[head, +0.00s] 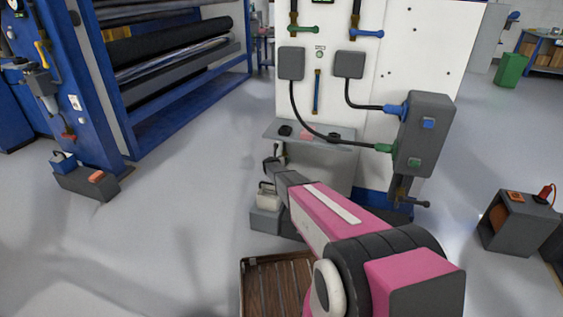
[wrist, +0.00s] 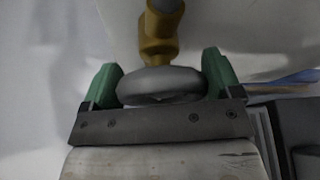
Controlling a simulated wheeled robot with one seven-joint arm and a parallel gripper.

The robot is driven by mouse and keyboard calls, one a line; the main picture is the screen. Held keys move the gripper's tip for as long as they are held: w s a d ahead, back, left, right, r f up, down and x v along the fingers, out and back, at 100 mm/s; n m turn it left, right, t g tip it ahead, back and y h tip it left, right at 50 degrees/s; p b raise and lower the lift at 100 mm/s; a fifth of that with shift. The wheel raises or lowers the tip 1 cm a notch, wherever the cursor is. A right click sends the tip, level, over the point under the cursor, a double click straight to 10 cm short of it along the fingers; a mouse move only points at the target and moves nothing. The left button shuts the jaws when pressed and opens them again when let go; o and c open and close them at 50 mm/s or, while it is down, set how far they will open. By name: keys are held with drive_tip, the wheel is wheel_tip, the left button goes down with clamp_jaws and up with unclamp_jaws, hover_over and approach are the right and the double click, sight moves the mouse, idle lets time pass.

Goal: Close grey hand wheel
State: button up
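The grey hand wheel (wrist: 160,86) shows in the wrist view as a rounded, flattened disc on a brass-yellow valve stem (wrist: 160,32). My gripper (wrist: 162,66) has its two green fingers on either side of the wheel. The wheel fills the gap, and both fingers reach its edges. I cannot tell whether they press on it or only stand around it. In the head view my pink arm reaches toward the base of the white cabinet (head: 395,58), and my gripper (head: 272,163) is small and dark there. I cannot make out the wheel in the head view.
A grey shelf (head: 350,143) with small items juts from the cabinet. A grey box with hoses (head: 423,135) is at its right. A blue roller frame (head: 88,110) stands left, and a slatted wooden crate (head: 275,285) lies below. The floor at left is largely clear.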

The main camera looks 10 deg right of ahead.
drive_tip(key=shift+c, duration=0.3)
drive_tip(key=m+y, duration=0.2)
drive_tip(key=shift+s+d+m+t, duration=0.2)
drive_tip(key=shift+m+t, duration=0.1)
drive_tip(key=shift+m, duration=0.1)
drive_tip(key=m+t+y, duration=0.1)
drive_tip(key=m, duration=0.2)
drive_tip(key=shift+d+y, duration=0.1)
drive_tip(key=shift+y, duration=0.3)
drive_tip(key=shift+m+t, duration=0.3)
drive_tip(key=o, duration=0.7)
drive_tip(key=shift+o, duration=0.2)
drive_tip(key=shift+s, duration=0.1)
drive_tip(key=v, duration=1)
drive_tip(key=shift+s+r, duration=0.15)
drive_tip(key=shift+s, duration=0.15)
